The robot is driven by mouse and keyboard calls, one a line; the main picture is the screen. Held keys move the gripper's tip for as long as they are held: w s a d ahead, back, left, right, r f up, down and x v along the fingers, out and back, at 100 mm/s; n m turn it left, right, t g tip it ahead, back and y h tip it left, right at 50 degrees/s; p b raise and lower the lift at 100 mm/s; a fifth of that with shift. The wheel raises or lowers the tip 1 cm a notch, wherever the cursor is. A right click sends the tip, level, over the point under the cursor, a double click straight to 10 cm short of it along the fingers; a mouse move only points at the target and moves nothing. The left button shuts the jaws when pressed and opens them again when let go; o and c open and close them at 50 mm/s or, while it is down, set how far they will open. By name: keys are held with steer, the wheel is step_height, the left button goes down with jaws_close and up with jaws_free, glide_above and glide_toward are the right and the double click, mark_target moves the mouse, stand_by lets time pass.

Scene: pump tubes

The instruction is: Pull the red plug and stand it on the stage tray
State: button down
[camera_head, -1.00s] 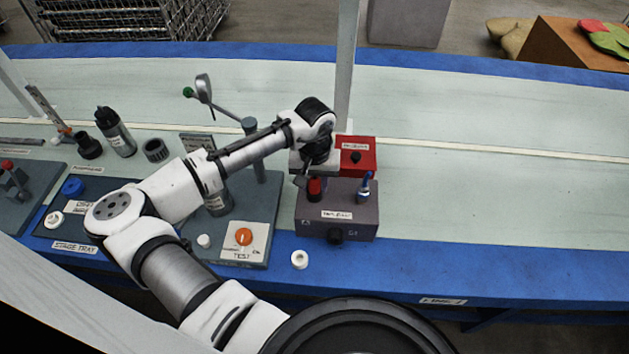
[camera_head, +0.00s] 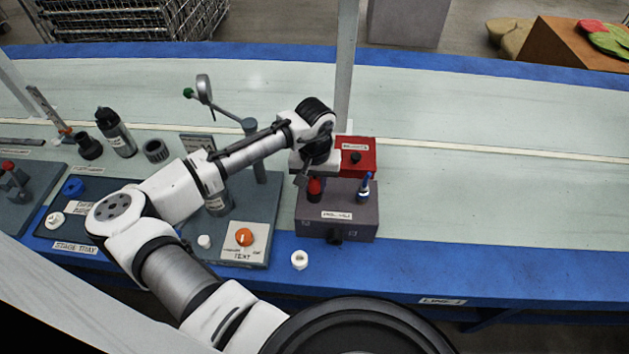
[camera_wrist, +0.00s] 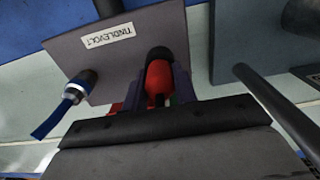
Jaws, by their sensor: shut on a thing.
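The red plug (camera_head: 315,189) is at the left of the top of the grey box (camera_head: 337,228). It is red with a dark end, and in the wrist view the red plug (camera_wrist: 158,80) sits between my fingers. My gripper (camera_head: 306,183) is shut on it from above. In the wrist view my gripper (camera_wrist: 160,92) hides part of the plug, and I cannot tell whether its lower end is in the socket. The stage tray (camera_head: 45,228) is the dark tray at the far left, partly covered by my arm.
A blue plug (camera_head: 364,187) stands at the right of the grey box. A red box (camera_head: 358,165) is behind it. A test panel (camera_head: 245,240) with an orange knob and a post (camera_head: 252,140) stand left. The table's right side is clear.

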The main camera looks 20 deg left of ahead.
mark_target(314, 178)
steer(key=shift+r+p, duration=0.55)
steer(key=shift+r, duration=0.05)
stand_by(0.3)
steer(key=shift+r+p, duration=1.95)
steer(key=shift+r, duration=0.15)
steer(key=shift+f, duration=0.1)
